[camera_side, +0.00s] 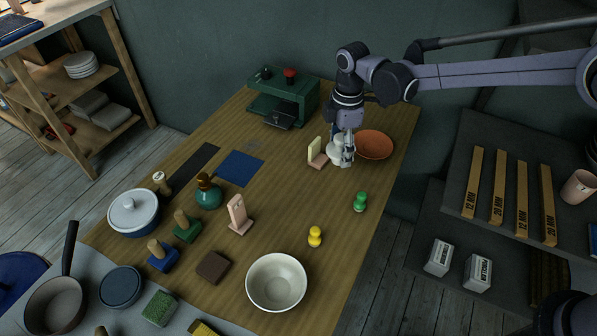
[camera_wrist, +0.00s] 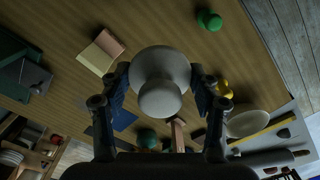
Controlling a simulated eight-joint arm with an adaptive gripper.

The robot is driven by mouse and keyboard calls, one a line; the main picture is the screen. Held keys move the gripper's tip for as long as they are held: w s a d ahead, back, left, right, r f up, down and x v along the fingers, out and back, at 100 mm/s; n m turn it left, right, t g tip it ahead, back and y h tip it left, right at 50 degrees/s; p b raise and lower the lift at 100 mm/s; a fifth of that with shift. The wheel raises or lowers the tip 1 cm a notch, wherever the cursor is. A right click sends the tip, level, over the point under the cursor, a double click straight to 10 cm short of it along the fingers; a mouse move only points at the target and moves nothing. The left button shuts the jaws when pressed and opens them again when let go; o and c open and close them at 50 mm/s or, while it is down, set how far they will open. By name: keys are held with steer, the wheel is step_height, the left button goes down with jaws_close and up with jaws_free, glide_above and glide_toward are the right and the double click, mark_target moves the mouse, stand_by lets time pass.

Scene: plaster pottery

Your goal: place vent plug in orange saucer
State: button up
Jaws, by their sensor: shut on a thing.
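My gripper (camera_side: 344,153) is shut on a pale, knob-shaped vent plug (camera_side: 335,147), just left of the orange saucer. In the wrist view the plug (camera_wrist: 160,98) sits between the two fingers of my gripper (camera_wrist: 160,76), its round knob toward the camera and its wider body beyond. I cannot tell whether it touches the table. The orange saucer (camera_side: 378,146) lies on the table near its right edge and looks empty, with its left rim close behind my gripper. The saucer is not visible in the wrist view.
A small cream-and-pink block stand (camera_side: 316,157) is close left of my gripper. A green knob (camera_side: 360,202) and a yellow knob (camera_side: 315,237) stand nearer the front. A green machine (camera_side: 284,97) stands at the back. The wooden table (camera_side: 283,190) is clear in the middle.

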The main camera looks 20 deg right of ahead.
steer(key=w+d+f, duration=0.1)
steer(key=w+d, duration=0.4)
steer(key=d, duration=0.3)
steer(key=w+d+f, duration=0.1)
steer(key=w+d, duration=0.4)
steer(key=d, duration=0.2)
glide_above(371, 148)
steer(key=shift+n, duration=0.4)
steer(key=shift+f, duration=4)
steer(key=o, duration=1.3)
steer(key=shift+f, duration=0.1)
step_height(371, 148, up, 12)
steer(key=shift+r, duration=0.15)
